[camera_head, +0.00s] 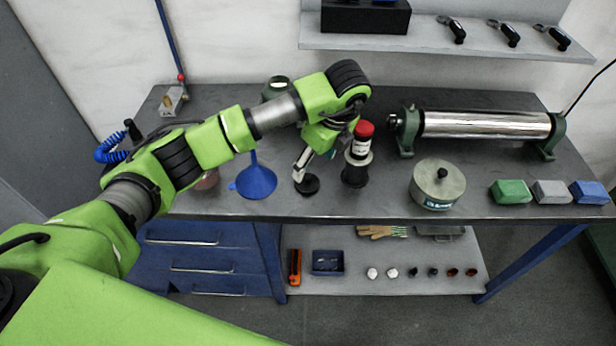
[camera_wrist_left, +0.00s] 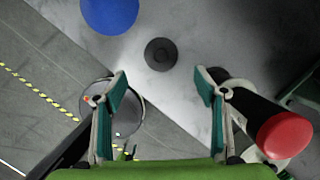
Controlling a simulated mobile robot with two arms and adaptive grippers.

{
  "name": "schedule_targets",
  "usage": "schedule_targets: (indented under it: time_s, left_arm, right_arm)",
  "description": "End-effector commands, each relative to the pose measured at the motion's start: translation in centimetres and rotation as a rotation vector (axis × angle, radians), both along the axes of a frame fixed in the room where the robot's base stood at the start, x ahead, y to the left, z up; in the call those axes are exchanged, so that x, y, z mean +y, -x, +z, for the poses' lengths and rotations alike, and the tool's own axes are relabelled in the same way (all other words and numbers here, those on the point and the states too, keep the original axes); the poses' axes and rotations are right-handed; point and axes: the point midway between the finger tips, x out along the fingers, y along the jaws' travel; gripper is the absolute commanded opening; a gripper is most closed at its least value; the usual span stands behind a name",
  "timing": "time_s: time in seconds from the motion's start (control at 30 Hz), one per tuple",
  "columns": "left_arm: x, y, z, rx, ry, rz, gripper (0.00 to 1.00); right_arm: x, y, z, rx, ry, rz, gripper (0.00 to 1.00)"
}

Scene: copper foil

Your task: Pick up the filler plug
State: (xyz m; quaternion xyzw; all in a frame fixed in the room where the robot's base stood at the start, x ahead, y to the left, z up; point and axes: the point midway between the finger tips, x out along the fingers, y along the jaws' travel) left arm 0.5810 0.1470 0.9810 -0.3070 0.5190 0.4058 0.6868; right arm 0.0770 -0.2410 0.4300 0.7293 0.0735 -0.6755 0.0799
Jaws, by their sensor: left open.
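A small round black plug with a knob, which looks like the filler plug (camera_head: 307,185), stands on the dark bench top between the blue funnel and the red-capped bottle. In the left wrist view the black plug (camera_wrist_left: 160,54) lies just beyond the fingertips, roughly centred between them. My left gripper (camera_head: 318,162) hangs over the bench just above the plug; its green-padded fingers (camera_wrist_left: 161,77) are open with nothing between them. Part of the gripper is hidden behind its own arm in the head view. My right gripper is not in view.
The blue funnel (camera_head: 254,180) stands left of the plug. The red-capped bottle (camera_head: 361,140) stands close on the right in a black holder (camera_head: 356,170), beside the gripper. A round grey tin (camera_head: 437,186), a metal roller (camera_head: 487,125) and coloured blocks (camera_head: 511,192) are farther right.

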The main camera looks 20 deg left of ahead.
Motion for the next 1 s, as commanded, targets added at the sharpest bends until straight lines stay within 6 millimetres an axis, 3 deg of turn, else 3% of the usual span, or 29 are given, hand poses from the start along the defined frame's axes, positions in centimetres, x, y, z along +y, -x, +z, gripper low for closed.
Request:
schedule_targets:
  time_s: [0.1, 0.37, 0.53, 0.7, 0.97, 1.0]
  left_arm:
    - [0.5, -0.2, -1.9, 0.004, 0.0, 0.0, 0.65]
    - [1.0, -0.5, -3.8, 0.002, 0.001, -0.001, 0.65]
    - [1.5, -0.7, -6.1, 0.006, 0.0, -0.001, 0.65]
    - [1.9, -1.1, -8.2, 0.002, 0.002, -0.002, 0.65]
    - [1.9, -1.2, -8.6, 0.001, 0.003, -0.003, 0.65]
    - [1.9, -1.2, -8.6, 0.001, 0.003, -0.003, 0.55]
  right_arm:
    - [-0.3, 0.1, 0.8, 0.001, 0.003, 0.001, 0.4]
    - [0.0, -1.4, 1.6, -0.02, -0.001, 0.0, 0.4]
    - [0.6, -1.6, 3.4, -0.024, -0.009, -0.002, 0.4]
    - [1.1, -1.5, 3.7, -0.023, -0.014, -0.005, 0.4]
    - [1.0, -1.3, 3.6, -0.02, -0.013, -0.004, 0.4]
    - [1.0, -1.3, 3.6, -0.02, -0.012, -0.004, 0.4]
